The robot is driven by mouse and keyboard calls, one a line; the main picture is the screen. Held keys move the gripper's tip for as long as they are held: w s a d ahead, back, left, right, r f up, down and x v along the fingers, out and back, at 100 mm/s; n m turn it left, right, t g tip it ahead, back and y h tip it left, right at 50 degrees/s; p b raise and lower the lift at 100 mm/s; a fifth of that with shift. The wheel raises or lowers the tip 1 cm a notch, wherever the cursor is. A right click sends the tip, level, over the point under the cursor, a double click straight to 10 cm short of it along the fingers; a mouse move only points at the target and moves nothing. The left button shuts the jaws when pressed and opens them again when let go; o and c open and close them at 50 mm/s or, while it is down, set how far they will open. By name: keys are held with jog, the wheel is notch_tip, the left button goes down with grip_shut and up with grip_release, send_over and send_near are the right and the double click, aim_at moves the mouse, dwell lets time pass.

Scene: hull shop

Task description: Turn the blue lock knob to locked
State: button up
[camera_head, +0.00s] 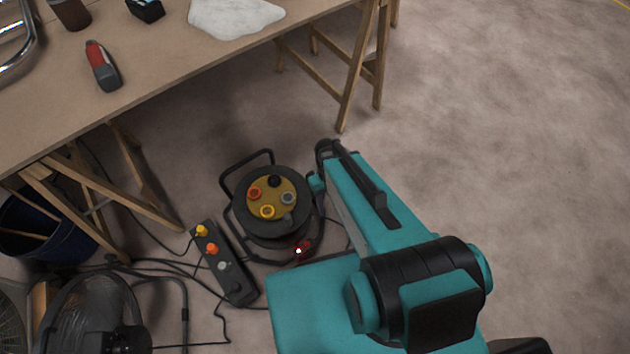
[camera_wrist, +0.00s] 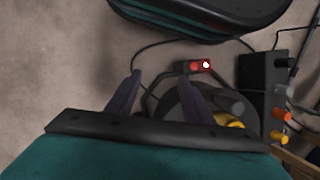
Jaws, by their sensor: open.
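No blue lock knob can be made out in either view. A black cable reel (camera_head: 241,207) stands on the floor, its brass-coloured face bearing red, black, grey and yellow round fittings. My gripper shows in the wrist view (camera_wrist: 160,75) with its two dark purple fingers apart and nothing seen between them. The reel lies behind the right finger there, partly hidden by the finger and the gripper body. In the head view my gripper is mostly hidden by my teal arm, just right of the reel. A red part with a bright light (camera_wrist: 200,65) sits at the reel's foot.
A black power strip (camera_head: 225,262) with yellow, orange and white plugs lies left of my arm. Cables cross the floor around it. A workbench (camera_head: 170,60) on wooden trestles stands behind, with a dark bucket (camera_head: 45,232) underneath. The floor on the right is clear.

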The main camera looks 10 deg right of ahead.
jog(key=w+f+n+t+b, duration=0.2)
jog(key=w+b, duration=1.2)
jog(key=w, duration=0.7)
jog(key=shift+w+n+t, duration=0.15)
jog(key=shift+n+t, duration=0.35)
jog(key=shift+t, duration=0.3)
jog(key=shift+f, duration=0.2)
notch_tip(320, 180, down, 14)
jog(key=b, duration=0.4)
jog(key=shift+r, duration=0.15)
